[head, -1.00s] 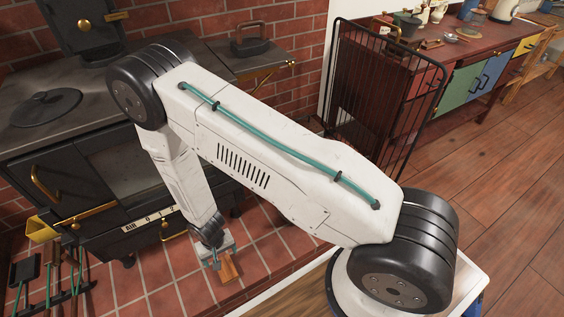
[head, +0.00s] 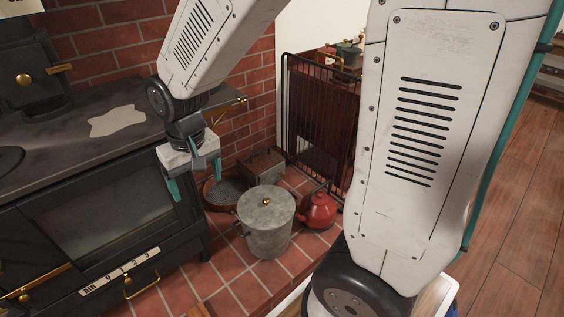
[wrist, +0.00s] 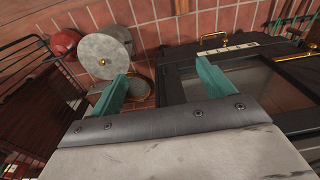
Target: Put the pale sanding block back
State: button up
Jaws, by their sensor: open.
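I cannot make out the pale sanding block for certain in any current view. A small piece of orange-brown wood (head: 199,311) shows at the bottom edge of the head view, cut off by the frame. My gripper (head: 195,178) hangs in front of the stove's right side, fingers pointing down, above the hearth tiles. In the wrist view its two teal fingers (wrist: 160,92) are wide apart with nothing between them.
The black stove (head: 110,220) stands at left, with a pale flat patch (head: 117,120) on its top. A lidded metal bin (head: 266,222), red kettle (head: 318,210), wooden box (head: 262,166) and round tray (head: 224,191) occupy the hearth. A black wire guard (head: 320,120) stands behind.

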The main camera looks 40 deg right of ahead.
jog(key=s+d+r, duration=0.3)
jog(key=s+r, duration=0.3)
jog(key=s, duration=0.3)
jog(key=s+d+r, duration=0.4)
jog(key=s+r, duration=0.2)
jog(key=s, duration=0.4)
jog(key=shift+d, duration=0.3)
